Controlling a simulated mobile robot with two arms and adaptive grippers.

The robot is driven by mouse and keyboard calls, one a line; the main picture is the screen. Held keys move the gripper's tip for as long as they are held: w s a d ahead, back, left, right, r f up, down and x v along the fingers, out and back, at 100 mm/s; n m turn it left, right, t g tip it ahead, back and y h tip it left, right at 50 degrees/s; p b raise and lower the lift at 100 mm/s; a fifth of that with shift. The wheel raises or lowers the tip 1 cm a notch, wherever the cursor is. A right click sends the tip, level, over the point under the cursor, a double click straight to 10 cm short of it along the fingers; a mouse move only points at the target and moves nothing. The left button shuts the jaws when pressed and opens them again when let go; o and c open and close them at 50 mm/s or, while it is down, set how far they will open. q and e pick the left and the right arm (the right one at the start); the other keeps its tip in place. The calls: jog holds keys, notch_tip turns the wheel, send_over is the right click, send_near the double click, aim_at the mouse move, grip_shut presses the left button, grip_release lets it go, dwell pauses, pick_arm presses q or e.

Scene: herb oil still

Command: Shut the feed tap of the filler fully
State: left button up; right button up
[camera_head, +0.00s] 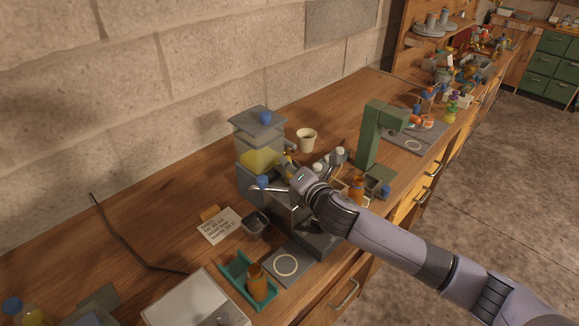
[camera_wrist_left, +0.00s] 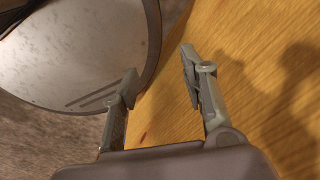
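The filler (camera_head: 252,165) stands on the bench near the middle of the head view. It has a clear tank with yellow liquid and a grey lid with a blue knob (camera_head: 265,117). A second blue knob (camera_head: 263,181) is low on its front, beside a thin pale bar. I cannot tell for sure which part is the feed tap, or its position. My right gripper (camera_head: 287,180) is at the filler's front right, close to this lower knob. Its fingers are largely hidden by the hand and wrist. My left gripper (camera_wrist_left: 160,63) is open and empty in the left wrist view.
A green tray (camera_head: 236,277) holds an amber bottle (camera_head: 257,283), beside a grey plate with a ring (camera_head: 285,264). A green press-like stand (camera_head: 368,138) and a cream cup (camera_head: 307,139) are nearby. A note card (camera_head: 220,226) lies on the left; bare bench lies beyond.

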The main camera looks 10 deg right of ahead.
jog(key=o, duration=0.3)
jog(key=shift+o, duration=0.2)
jog(key=v, duration=1.2)
jog(key=shift+r, duration=0.15)
